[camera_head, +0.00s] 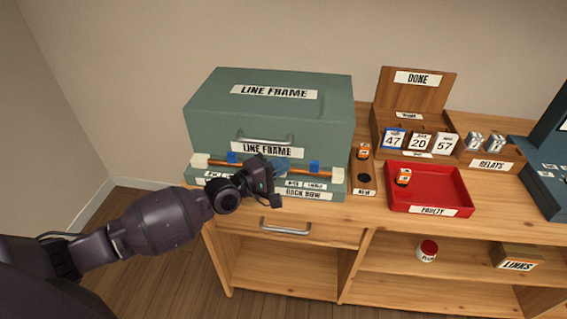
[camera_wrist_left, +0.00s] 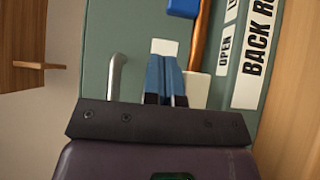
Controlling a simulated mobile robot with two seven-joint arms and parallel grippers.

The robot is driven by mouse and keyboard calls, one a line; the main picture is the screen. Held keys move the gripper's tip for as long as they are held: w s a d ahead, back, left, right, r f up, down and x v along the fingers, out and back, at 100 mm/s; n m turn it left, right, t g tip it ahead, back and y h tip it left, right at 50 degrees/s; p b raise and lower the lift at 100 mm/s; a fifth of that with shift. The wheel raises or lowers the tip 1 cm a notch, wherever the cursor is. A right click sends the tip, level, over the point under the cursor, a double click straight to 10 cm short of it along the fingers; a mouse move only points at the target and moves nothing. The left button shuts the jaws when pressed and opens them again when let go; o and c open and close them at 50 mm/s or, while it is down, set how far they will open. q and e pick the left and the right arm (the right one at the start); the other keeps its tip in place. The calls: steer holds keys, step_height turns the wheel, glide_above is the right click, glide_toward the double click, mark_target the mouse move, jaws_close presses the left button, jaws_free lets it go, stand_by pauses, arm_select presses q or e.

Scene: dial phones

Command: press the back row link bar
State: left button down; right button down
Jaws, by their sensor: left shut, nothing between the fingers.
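The back row link bar (camera_head: 325,173) is a copper-coloured rod with white end blocks and blue blocks. It lies across the front of the green line frame (camera_head: 200,115), above the "BACK ROW" label (camera_head: 309,195). My left gripper (camera_head: 282,166) is shut and empty in front of the frame, and hides the middle of the bar. In the left wrist view the blue fingertips (camera_wrist_left: 165,62) are together, beside the copper rod (camera_wrist_left: 200,40) and a white block (camera_wrist_left: 197,90). I cannot tell whether they touch the bar. My right gripper is not in view.
A metal handle (camera_head: 265,139) is on the frame's front. To the right stand a small relay stand (camera_head: 363,187), a red "FAULTY" tray (camera_head: 450,190) and a wooden "DONE" box (camera_head: 418,98). A drawer (camera_head: 330,235) is below the frame.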

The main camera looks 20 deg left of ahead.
arm_select(q)
steer(key=v, duration=0.8)
steer(key=shift+s, duration=0.4)
steer(key=s+f+m+g+y, duration=0.2)
steer(key=s+f+m+y, duration=0.2)
steer(key=s, duration=0.7)
steer(key=s+f+m+g+y, duration=0.2)
steer(key=s+f+m+y, duration=0.3)
steer(key=s+f+m, duration=0.4)
step_height(320, 180, down, 4)
steer(key=shift+s, duration=1.1)
